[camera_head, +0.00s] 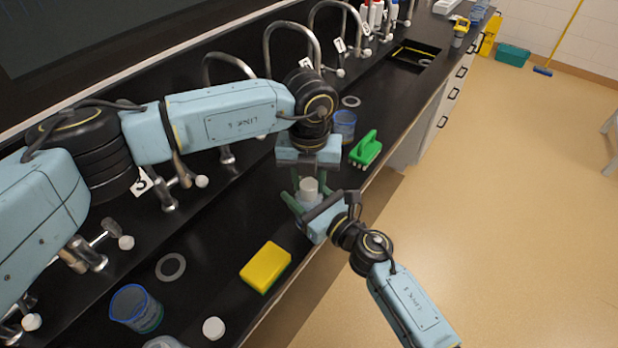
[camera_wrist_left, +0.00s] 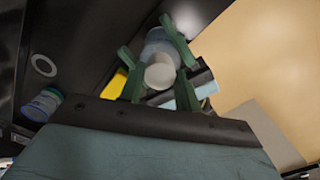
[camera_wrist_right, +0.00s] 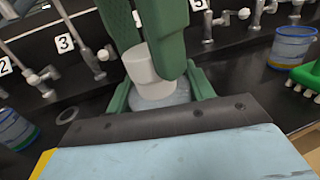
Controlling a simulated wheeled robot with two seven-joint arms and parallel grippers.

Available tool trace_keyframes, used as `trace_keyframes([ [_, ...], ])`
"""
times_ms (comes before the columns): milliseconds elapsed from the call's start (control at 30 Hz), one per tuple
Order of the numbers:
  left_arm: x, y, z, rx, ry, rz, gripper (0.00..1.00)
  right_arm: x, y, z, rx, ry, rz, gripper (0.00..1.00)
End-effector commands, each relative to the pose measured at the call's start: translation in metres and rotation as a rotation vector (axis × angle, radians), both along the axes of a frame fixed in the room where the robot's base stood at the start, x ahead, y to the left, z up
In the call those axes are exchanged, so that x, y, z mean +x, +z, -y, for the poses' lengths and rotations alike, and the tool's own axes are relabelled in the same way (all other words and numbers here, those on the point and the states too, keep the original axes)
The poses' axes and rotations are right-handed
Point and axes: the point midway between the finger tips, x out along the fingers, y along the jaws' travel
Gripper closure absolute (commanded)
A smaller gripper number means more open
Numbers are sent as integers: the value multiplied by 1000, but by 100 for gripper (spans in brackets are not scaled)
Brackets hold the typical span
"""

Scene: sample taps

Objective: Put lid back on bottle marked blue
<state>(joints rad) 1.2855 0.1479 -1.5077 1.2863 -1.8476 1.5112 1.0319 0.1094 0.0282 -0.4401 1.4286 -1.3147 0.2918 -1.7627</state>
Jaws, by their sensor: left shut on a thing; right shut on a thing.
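A clear bottle (camera_wrist_right: 160,92) stands at the counter's front edge between the green fingers of my right gripper (camera_wrist_right: 160,90), which is shut on it. A white lid (camera_head: 309,185) is at the top of the bottle, between the fingers of my left gripper (camera_wrist_left: 160,72), which reaches down from above and is shut on it. In the right wrist view the lid (camera_wrist_right: 146,64) looks in line with the bottle's mouth, touching or very close; I cannot tell if it is seated. No blue mark is readable on this bottle.
A yellow sponge (camera_head: 266,266), a second white lid (camera_head: 213,327), another clear container (camera_head: 165,342) and a blue-rimmed cup (camera_head: 136,308) are nearer on the counter. A green brush (camera_head: 365,148) and another blue-rimmed cup (camera_head: 343,124) lie beyond. Taps (camera_head: 292,45) line the back.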

Motion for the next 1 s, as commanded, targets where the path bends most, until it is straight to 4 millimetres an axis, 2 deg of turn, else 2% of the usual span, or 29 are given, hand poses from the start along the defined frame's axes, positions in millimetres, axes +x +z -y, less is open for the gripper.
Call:
trace_keyframes([
  [800,1,0,0,2,-1517,1,95,0,-1,0,-1,0,-1,100],
  [867,1,0,0,2,-1593,1,95,0,-1,0,-1,0,-1,100],
  [1000,0,-1,0,1,-1592,1,95,0,-1,0,-1,0,-1,100],
])
